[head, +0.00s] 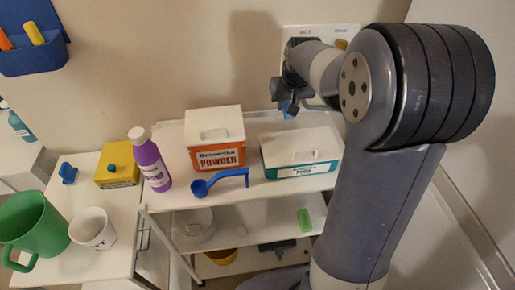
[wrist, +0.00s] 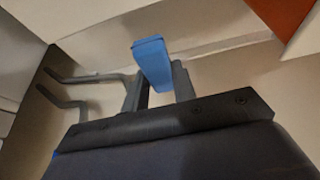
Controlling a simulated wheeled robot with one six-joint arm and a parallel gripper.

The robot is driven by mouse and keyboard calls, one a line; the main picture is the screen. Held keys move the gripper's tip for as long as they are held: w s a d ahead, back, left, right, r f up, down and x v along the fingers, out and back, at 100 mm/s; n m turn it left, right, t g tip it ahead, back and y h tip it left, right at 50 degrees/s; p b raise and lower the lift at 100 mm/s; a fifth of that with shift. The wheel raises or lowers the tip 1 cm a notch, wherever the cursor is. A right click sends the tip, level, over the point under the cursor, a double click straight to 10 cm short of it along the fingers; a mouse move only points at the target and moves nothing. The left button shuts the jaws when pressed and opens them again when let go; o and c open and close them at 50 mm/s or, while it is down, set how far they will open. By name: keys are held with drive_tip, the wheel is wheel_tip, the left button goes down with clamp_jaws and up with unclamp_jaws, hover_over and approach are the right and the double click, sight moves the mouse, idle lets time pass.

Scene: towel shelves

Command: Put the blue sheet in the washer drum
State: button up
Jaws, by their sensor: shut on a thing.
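My gripper (head: 284,92) is raised above the back of the white shelf, near the wall. Its fingers (wrist: 160,82) are shut on a small blue piece that looks like the blue sheet (wrist: 151,60). The blue sheet (head: 289,109) shows only as a small patch below the fingers in the head view. In the wrist view it stands out past the fingertips, tilted. I cannot make out the washer drum in either view.
An orange powder box (head: 215,138), a teal pods box (head: 300,153), a purple bottle (head: 149,158) and a blue scoop (head: 219,180) stand on the top shelf. A green pitcher (head: 33,228) and a white cup (head: 93,229) are at left. Grey hooks (wrist: 75,90) show in the wrist view.

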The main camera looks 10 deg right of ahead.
wheel_tip(320, 180, down, 9)
drive_tip(key=shift+f, duration=0.15)
idle(0.4)
drive_tip(key=shift+f, duration=0.15)
drive_tip(key=o, duration=0.9)
